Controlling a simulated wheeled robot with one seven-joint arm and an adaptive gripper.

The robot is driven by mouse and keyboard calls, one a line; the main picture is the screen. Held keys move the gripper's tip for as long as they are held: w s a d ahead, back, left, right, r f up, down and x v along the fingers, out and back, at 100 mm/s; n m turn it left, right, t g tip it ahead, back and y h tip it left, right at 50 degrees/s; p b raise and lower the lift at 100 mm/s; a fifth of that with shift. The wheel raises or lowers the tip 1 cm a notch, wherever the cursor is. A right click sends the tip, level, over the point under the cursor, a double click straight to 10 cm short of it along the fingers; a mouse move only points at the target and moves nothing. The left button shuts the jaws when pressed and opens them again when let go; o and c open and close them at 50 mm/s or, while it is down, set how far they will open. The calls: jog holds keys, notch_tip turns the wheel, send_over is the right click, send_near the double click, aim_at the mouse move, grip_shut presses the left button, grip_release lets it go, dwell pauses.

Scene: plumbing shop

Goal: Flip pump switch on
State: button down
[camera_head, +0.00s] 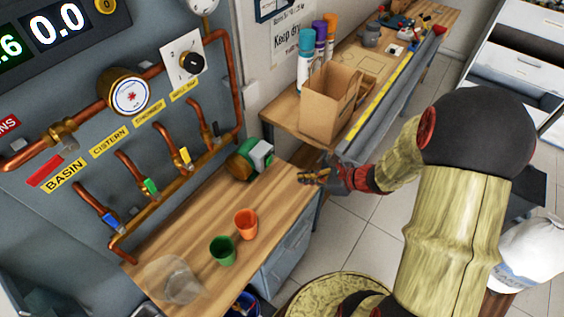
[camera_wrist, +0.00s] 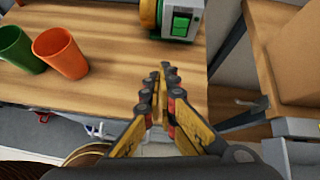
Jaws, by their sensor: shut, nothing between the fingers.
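The pump (camera_head: 244,160) sits at the back right of the wooden bench, with a dark green body and a light grey box on its end. A green switch (camera_wrist: 181,23) is on the face of that box; whether it is on cannot be told. My gripper (camera_head: 304,177) is shut and empty by the bench's right end. In the wrist view my gripper (camera_wrist: 162,70) points toward the pump, with its tips below the switch in the picture and apart from it.
An orange cup (camera_head: 246,224), a green cup (camera_head: 222,250) and a clear container (camera_head: 172,280) stand on the bench (camera_head: 190,225). Copper pipes with coloured valves and a gauge (camera_head: 130,92) line the wall panel.

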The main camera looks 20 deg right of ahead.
jog(key=shift+w+d+r+m+t, duration=0.25)
jog(key=shift+w+d+r+m, duration=0.1)
jog(key=shift+w+m, duration=0.15)
jog(key=shift+w+d+r+m+t, duration=0.25)
jog(key=shift+w+d+m, duration=0.15)
jog(key=shift+m, duration=0.1)
jog(key=shift+a, duration=0.1)
jog(key=b, duration=0.3)
send_near(269, 164)
jog(key=f, duration=0.1)
jog(key=s+f, duration=0.1)
jog(key=shift+f, duration=0.35)
jog(key=w+a, duration=0.2)
jog(key=w, duration=0.1)
jog(key=shift+w+a+r, duration=0.15)
jog(key=shift+w+a, duration=0.15)
jog(key=shift+w, duration=0.2)
jog(key=shift+r, duration=0.1)
